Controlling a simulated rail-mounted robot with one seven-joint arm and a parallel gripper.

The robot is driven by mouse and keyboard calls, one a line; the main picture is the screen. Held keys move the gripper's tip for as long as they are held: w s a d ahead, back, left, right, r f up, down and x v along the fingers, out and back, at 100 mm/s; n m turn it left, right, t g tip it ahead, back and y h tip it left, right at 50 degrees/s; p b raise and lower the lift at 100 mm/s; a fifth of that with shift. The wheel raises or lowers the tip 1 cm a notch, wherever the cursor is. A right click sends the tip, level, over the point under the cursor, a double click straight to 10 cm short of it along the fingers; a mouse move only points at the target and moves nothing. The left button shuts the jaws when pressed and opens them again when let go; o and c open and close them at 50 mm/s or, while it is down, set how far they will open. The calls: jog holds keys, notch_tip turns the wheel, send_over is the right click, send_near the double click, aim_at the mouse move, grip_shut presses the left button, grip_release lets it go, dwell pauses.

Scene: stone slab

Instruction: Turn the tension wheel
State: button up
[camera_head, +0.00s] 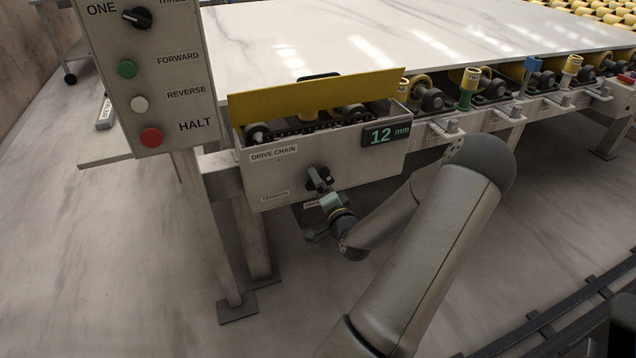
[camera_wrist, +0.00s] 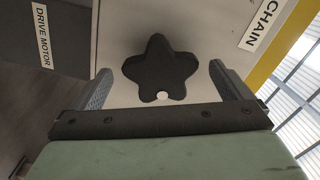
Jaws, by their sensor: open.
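The tension wheel (camera_head: 318,177) is a small dark knob on the light grey drive chain box (camera_head: 225,135), near the TENSION label. In the wrist view the wheel (camera_wrist: 160,68) is a black star-shaped knob with rounded lobes and a white dot on one lobe. My gripper (camera_head: 322,192) is just below and in front of the wheel. In the wrist view my gripper (camera_wrist: 160,76) is open, one finger on each side of the wheel with visible gaps. I cannot tell how deep the fingers reach around it. A display (camera_head: 386,134) on the box reads 12 mm.
A yellow guard (camera_head: 315,97) runs along the box's top, below a large pale stone slab (camera_head: 420,40). A control panel (camera_head: 155,80) with green, white and red buttons stands at left. Rollers and small brackets line the right. A DRIVE MOTOR label (camera_wrist: 43,35) is close by.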

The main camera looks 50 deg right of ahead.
jog(key=p+v, duration=0.2)
jog(key=v, duration=1.2)
jog(key=shift+a, duration=0.1)
